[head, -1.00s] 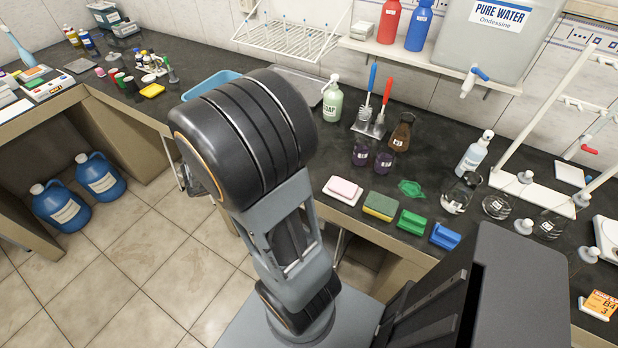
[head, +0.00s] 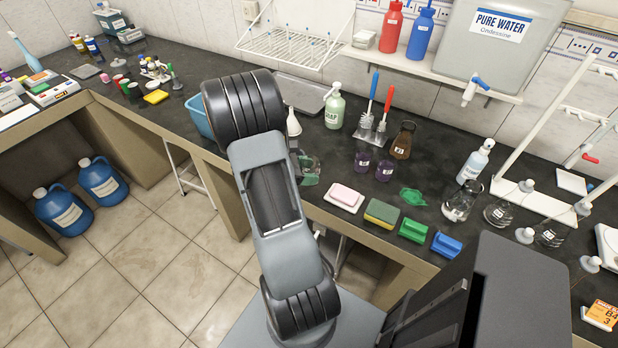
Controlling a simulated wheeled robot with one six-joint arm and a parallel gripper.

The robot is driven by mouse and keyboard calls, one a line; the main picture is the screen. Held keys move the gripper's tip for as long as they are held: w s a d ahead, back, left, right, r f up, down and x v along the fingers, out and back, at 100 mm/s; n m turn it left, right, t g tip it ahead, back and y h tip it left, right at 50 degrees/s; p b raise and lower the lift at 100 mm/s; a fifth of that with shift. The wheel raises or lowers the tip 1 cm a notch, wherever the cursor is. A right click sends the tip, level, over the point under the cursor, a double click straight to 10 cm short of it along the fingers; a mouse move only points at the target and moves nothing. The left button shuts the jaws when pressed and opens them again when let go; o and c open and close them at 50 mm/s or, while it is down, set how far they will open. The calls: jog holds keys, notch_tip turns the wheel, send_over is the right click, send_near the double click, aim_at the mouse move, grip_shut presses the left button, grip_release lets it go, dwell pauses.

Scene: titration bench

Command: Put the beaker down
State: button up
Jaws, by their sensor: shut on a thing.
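A blue basin (head: 197,118) is left of my arm. Glassware (head: 460,203) stands at right.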

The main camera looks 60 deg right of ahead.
jog(key=shift+w+d+f, duration=0.15)
jog(key=shift+d+f, duration=0.35)
jog(key=shift+f, duration=0.15)
jog(key=shift+d+f, duration=0.15)
jog(key=shift+f, duration=1.55)
jog(key=shift+f, duration=0.2)
jog(key=o, duration=1)
